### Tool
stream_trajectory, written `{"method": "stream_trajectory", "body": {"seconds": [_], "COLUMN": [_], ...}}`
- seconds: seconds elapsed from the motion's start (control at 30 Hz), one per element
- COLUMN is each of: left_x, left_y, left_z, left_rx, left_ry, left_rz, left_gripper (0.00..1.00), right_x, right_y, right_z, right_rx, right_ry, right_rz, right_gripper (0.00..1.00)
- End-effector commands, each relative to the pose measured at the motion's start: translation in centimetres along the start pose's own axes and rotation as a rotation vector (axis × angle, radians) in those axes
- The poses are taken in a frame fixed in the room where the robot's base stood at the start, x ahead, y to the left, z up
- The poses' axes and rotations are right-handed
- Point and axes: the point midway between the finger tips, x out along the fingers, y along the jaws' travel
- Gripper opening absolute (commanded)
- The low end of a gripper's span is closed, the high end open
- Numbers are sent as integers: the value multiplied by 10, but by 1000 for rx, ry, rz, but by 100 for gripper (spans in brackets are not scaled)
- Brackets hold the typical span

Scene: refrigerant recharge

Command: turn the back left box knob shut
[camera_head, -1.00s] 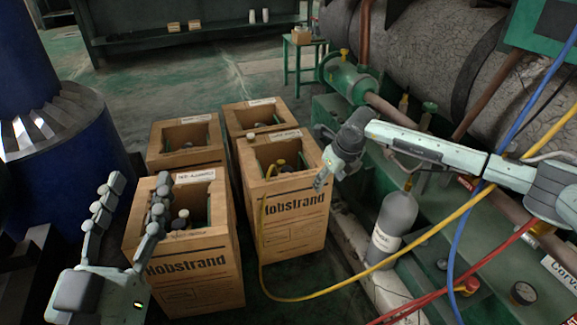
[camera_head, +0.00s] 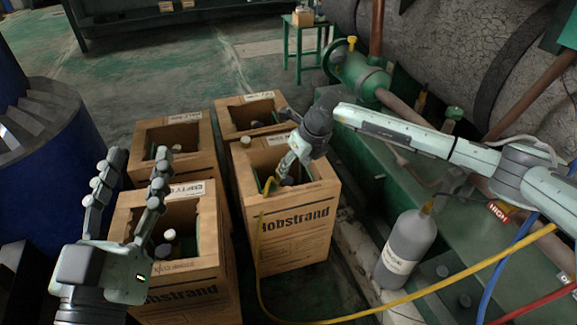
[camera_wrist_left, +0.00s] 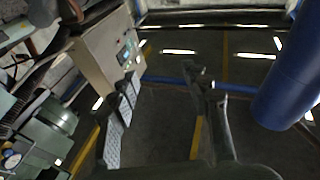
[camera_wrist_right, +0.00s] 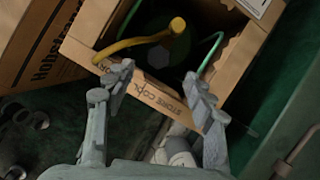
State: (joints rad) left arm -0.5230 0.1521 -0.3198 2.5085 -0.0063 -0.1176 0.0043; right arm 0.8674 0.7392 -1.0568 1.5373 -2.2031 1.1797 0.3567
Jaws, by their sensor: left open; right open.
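The back left box (camera_head: 138,150) is an open cardboard carton behind the front left box. Inside it a small pale knob (camera_head: 177,149) shows beside a darker cylinder top; its turn position is too small to tell. My left gripper (camera_head: 138,172) is open and empty at the left, in front of the back left box and beside the front left box. My right gripper (camera_head: 280,172) is open over the front right box (camera_head: 290,228). In the right wrist view my right gripper's fingers (camera_wrist_right: 158,84) are apart near that box's edge, with nothing between them but the cardboard beyond.
The front left box (camera_head: 180,280) holds a cylinder with a pale cap. A yellow hose (camera_head: 400,301) runs into the front right box. The back right box (camera_head: 228,120) stands behind it. A grey bottle (camera_head: 408,245) and green machinery are on the right; a blue drum (camera_head: 60,160) is at left.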

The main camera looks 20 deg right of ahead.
Motion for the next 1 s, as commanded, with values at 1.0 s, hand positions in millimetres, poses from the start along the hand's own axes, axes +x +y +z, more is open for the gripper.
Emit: {"method": "stream_trajectory", "body": {"seconds": [1.0], "left_x": [-2], "left_y": [2], "left_z": [-38], "left_rx": [-7], "left_ry": [232], "left_rz": [4], "left_gripper": [48], "right_x": [77], "right_y": [0], "right_z": [0], "right_rx": [0], "right_ry": [0], "right_rz": [-1], "right_gripper": [41]}}
